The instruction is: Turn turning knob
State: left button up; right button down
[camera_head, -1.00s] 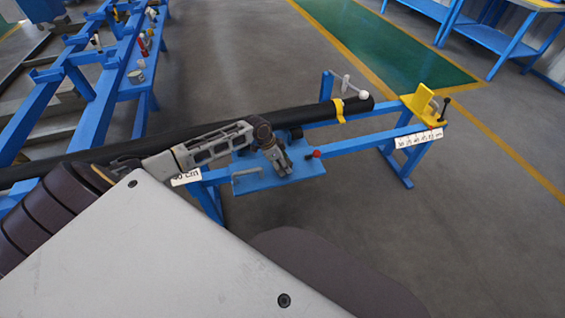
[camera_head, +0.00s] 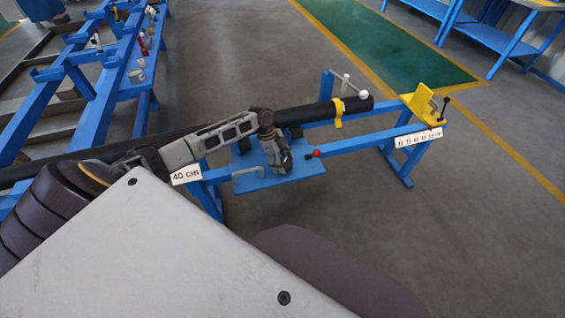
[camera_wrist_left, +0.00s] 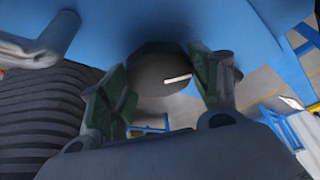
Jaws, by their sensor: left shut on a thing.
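The turning knob (camera_wrist_left: 160,72) is a dark round piece with a short white mark on its face, seen in the left wrist view. My left gripper (camera_head: 283,163) reaches down to the blue plate (camera_head: 306,167) of the stand in the head view. In the left wrist view its green-padded fingers (camera_wrist_left: 163,82) stand on either side of the knob and are closed on it. In the head view the gripper hides the knob. My right gripper is in neither view.
A long black tube (camera_head: 308,113) rests on the blue stand behind the gripper, under a yellow strap (camera_head: 337,113). A yellow bracket (camera_head: 422,103) stands at the right end.

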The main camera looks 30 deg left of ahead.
pick_arm(q)
jog(key=shift+w+m+g, duration=0.1)
jog(key=shift+m+g, duration=0.2)
jog(key=shift+m, duration=0.4)
jog(key=shift+m+b, duration=0.3)
jog(key=shift+m, duration=0.1)
jog(key=m+g+b, duration=0.1)
jog(key=m, duration=0.2)
jog(key=shift+w, duration=0.1)
jog(key=shift+d+m+g+y+b, duration=0.1)
jog(key=shift+m+g+y+b, duration=0.3)
jog(key=shift+m, duration=0.75)
jog(key=shift+m+g+y+b, duration=0.15)
jog(key=shift+m+g, duration=0.35)
jog(key=shift+m, duration=0.65)
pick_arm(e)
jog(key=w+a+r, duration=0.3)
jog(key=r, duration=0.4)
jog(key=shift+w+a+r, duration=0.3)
pick_arm(q)
jog(key=o, duration=1)
